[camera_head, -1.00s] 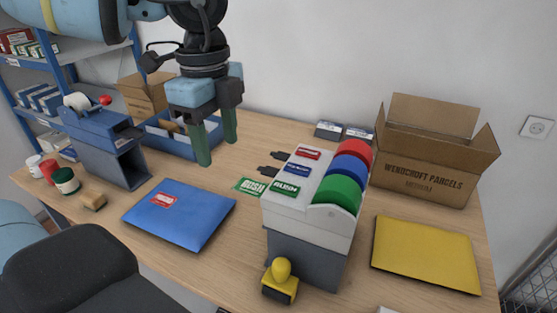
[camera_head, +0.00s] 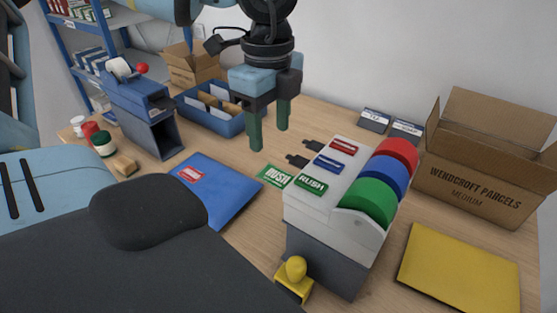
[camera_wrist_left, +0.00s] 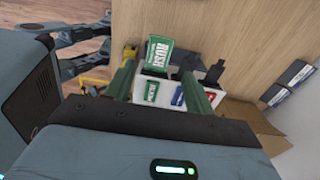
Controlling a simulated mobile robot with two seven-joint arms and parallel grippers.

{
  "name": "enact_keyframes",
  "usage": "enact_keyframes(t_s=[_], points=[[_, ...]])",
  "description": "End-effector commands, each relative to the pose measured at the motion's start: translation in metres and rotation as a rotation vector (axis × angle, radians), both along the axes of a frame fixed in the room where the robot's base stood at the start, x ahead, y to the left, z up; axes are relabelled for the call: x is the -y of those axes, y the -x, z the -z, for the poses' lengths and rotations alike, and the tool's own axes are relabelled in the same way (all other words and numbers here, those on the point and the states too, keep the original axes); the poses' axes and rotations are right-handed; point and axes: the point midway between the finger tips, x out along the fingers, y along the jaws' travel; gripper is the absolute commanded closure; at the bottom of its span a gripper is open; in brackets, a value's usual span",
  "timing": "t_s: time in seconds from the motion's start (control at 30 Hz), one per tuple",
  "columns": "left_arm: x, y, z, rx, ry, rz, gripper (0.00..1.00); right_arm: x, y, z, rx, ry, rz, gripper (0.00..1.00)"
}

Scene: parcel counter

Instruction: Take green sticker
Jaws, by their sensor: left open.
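A green sticker marked RUSH (camera_head: 274,176) sticks out from the left side of the label dispenser (camera_head: 335,200), by its green slot. It also shows in the left wrist view (camera_wrist_left: 158,52), between and beyond the fingers. A green RUSH plate (camera_head: 311,185) lies on the dispenser top, beside a green roll (camera_head: 368,201). My left gripper (camera_head: 269,138) is open and empty, fingers pointing down, above and behind the sticker and apart from it. In the left wrist view its green fingers (camera_wrist_left: 160,84) frame the dispenser. My right gripper is not in view.
A blue parcel (camera_head: 228,186) with a red label lies left of the dispenser. A yellow parcel (camera_head: 458,270) and an open carton (camera_head: 478,185) are right. A yellow-handled stamp (camera_head: 295,275) stands in front. A tape dispenser (camera_head: 142,100) and a blue tray (camera_head: 222,118) are left.

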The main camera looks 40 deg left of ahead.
Motion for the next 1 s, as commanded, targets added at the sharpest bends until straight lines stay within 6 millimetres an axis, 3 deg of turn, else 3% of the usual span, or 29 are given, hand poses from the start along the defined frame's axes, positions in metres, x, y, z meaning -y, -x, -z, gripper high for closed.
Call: enact_keyframes(t_s=[0.47,0.6,1.0], points=[[0.000,0.000,0.052,-0.004,0.000,0.002,0.46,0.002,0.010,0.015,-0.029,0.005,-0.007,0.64],[0.000,0.000,0.068,-0.006,0.000,0.001,0.46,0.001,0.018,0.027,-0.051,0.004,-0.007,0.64],[0.000,0.000,0.085,-0.001,0.000,0.001,0.46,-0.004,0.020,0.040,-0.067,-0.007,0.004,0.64]])
